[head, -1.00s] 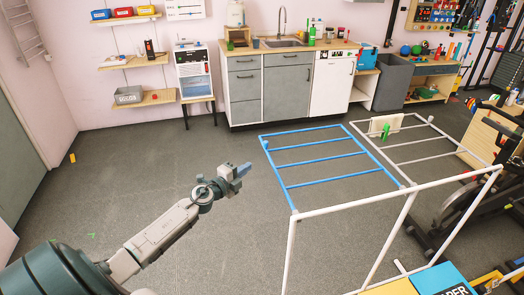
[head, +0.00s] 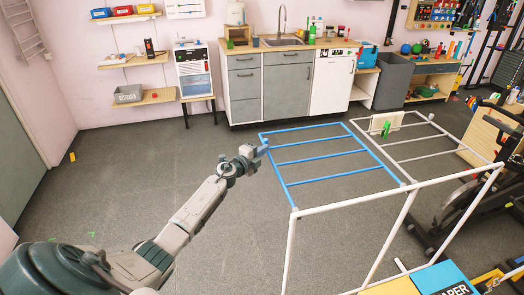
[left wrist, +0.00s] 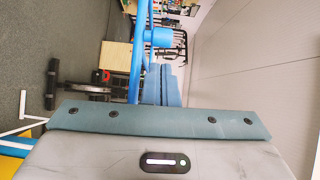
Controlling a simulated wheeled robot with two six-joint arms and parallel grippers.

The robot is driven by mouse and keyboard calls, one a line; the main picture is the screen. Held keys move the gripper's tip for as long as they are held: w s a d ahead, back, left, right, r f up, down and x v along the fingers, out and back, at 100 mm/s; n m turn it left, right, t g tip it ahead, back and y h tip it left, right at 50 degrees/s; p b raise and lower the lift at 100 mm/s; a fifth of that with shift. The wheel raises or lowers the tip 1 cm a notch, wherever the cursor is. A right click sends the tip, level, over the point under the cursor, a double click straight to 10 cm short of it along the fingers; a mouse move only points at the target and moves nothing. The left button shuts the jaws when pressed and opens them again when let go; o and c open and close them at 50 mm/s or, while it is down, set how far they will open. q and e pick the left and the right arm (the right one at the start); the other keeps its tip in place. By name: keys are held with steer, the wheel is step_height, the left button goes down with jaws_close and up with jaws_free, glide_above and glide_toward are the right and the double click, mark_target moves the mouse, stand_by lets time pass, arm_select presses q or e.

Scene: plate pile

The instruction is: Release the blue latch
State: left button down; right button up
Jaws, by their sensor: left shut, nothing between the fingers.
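The rack's blue wing (head: 291,184) is a flat frame of bars, spread out level above the floor. A short blue cylinder (left wrist: 158,37), which looks like the blue latch, sits on a blue bar in the left wrist view. In the head view it is too small to tell apart from the frame's far left corner. My left gripper (head: 263,149) is at that corner, its fingers shut and empty. In the left wrist view the blue-grey fingers (left wrist: 167,72) point at the cylinder, close to it; I cannot tell whether they touch. My right gripper is not in view.
The rack's white wing (head: 425,139) carries a pale board and a green clip (head: 386,130). White legs (head: 289,255) stand at the front. An exercise bike (head: 480,185) is at the right. Grey cabinets (head: 287,88) line the back wall.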

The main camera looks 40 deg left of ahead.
mark_target(266, 142)
arm_select(q)
steer(key=shift+w+a, duration=0.6)
steer(key=shift+w, duration=0.05)
steer(key=w+a+b, duration=0.2)
steer(key=shift+w+a+r, duration=0.1)
steer(key=shift+a, duration=0.2)
